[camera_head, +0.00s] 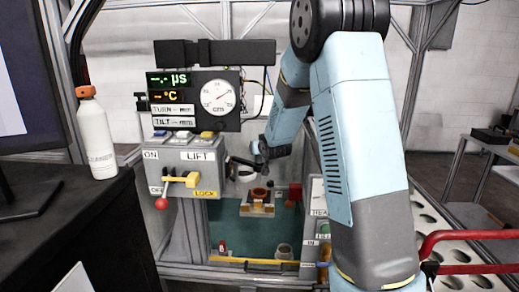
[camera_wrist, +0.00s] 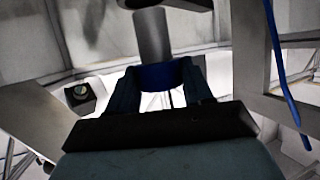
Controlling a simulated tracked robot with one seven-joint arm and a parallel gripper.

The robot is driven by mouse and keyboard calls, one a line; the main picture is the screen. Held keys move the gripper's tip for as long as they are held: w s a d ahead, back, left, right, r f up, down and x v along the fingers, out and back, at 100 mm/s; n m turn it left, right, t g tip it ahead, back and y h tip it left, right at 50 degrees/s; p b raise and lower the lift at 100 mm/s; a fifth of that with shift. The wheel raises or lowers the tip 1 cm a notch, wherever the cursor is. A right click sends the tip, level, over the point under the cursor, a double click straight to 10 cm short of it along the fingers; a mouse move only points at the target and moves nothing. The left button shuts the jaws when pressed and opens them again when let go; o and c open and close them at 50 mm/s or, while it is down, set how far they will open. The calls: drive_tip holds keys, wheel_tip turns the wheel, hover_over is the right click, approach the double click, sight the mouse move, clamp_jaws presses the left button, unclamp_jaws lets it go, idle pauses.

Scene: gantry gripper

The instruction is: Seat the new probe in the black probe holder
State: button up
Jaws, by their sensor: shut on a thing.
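In the wrist view, the dark fingers of my gripper (camera_wrist: 160,90) are shut on a blue collar (camera_wrist: 158,76). A grey cylinder (camera_wrist: 153,35) rises from the collar; I take the two for the new probe, though its full shape is hidden. In the head view, my gripper (camera_head: 262,150) is small and dark, right of the control box, above the teal-floored bay. The probe is not clear there. I cannot make out the black probe holder for certain.
A grey control box (camera_head: 190,165) with a yellow lever stands left of my gripper. Below is a block with an orange ring (camera_head: 257,197). A red rail (camera_head: 470,240) is at right, a white bottle (camera_head: 96,140) at left. A blue cable (camera_wrist: 283,75) hangs beside my gripper.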

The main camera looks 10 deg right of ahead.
sight(260, 160)
drive_tip(key=shift+f, duration=2.85)
drive_tip(key=o, duration=1.2)
drive_tip(key=v, duration=1.3)
drive_tip(key=shift+s, duration=0.35)
drive_tip(key=shift+r, duration=0.15)
drive_tip(key=s+r+g, duration=0.2)
drive_tip(key=s+r, duration=0.2)
drive_tip(key=s, duration=0.7)
drive_tip(key=s+r+g, duration=0.3)
drive_tip(key=s, duration=0.9)
drive_tip(key=s+r+g, duration=0.2)
drive_tip(key=s+r, duration=0.2)
drive_tip(key=s, duration=0.8)
drive_tip(key=shift+s+a+r+g, duration=0.1)
drive_tip(key=shift+a+r+g, duration=0.05)
drive_tip(key=shift+r+g, duration=0.25)
